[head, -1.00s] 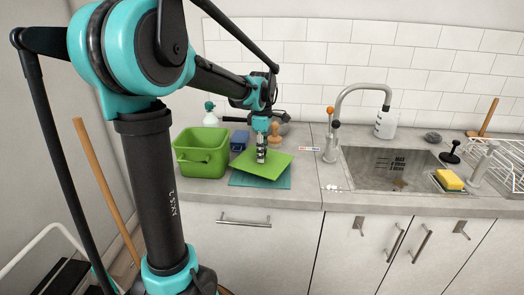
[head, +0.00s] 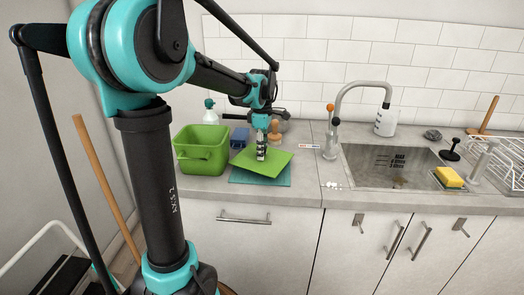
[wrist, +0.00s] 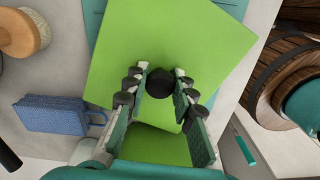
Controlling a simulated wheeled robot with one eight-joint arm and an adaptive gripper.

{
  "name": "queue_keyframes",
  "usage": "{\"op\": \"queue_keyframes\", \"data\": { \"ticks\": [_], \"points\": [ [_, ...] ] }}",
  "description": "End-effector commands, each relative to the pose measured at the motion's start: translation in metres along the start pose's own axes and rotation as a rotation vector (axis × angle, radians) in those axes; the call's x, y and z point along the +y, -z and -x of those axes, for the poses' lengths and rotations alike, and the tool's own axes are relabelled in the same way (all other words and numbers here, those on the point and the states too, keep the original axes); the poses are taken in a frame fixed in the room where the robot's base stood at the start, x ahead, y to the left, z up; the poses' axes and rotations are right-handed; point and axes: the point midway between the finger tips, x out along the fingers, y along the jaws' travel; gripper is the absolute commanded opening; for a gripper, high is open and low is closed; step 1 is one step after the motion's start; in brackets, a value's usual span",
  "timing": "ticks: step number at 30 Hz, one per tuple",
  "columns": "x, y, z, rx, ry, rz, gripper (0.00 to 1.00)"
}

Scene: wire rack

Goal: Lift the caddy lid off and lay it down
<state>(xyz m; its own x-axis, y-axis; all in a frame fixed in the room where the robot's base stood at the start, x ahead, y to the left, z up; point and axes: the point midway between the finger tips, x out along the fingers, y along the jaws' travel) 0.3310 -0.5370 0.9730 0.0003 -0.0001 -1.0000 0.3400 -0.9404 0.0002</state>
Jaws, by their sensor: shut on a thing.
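The caddy lid (head: 273,164) is a flat bright green square with a black knob (wrist: 160,83). My gripper (head: 261,153) is shut on the knob, which shows between the fingertips in the wrist view (wrist: 160,88). The lid is over the teal mat (head: 285,178), turned at an angle to it. I cannot tell whether it touches the mat. The green caddy (head: 201,158) stands open just left of the lid, with its handle on the front. In the wrist view the lid hides most of the mat.
A blue item (head: 239,139) stands behind the caddy and lid, beside a wooden-handled brush (head: 275,134). A spray bottle (head: 211,115) is behind the caddy. The sink (head: 390,168) is to the right. Bare counter (head: 308,183) lies between mat and sink.

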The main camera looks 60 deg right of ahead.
Motion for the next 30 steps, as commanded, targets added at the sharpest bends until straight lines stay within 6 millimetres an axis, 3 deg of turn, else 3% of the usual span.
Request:
{"op": "queue_keyframes", "data": {
  "ticks": [30],
  "points": [
    [0.0,0.0,-0.018,0.0,0.0,0.0,0.0]
  ]
}}
